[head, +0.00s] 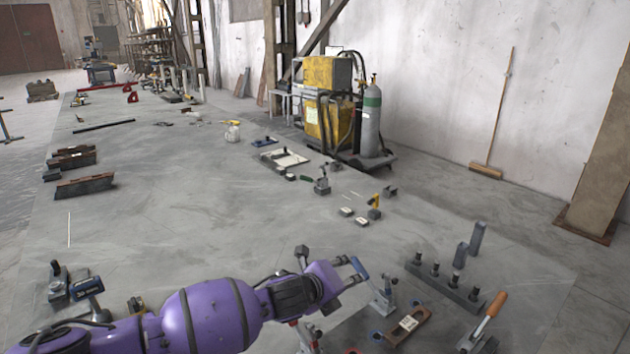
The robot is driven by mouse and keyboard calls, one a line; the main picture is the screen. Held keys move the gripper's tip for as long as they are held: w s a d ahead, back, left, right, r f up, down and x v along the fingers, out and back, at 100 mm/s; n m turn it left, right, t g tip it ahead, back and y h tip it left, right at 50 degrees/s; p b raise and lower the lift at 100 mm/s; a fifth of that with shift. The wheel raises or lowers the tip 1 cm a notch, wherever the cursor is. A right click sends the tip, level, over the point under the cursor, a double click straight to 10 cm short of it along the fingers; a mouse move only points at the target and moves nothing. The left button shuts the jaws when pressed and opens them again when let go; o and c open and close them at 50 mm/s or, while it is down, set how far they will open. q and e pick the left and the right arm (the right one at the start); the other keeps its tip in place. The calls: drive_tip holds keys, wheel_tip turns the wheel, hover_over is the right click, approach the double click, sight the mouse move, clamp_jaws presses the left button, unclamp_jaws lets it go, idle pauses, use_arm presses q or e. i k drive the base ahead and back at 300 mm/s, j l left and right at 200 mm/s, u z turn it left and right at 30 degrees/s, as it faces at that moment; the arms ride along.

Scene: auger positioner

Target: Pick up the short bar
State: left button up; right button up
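Two grey upright bars stand at the right on the grey work surface (400,180). The shorter one (460,255) is in front and to the left of the taller one (478,238). I take the shorter one to be the short bar. My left gripper (342,285) is at the end of the purple arm, to the left of both bars and well apart from them. Its fingers look spread, with nothing seen between them. My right gripper is not in view.
A dark rail with several upright pegs (446,280) lies just in front of the bars. A brown plate (408,325) and an orange-handled tool (488,318) lie in front. The surface behind the bars is clear.

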sight(408, 325)
drive_tip(key=k+l, duration=1.2)
drive_tip(key=l, duration=0.1)
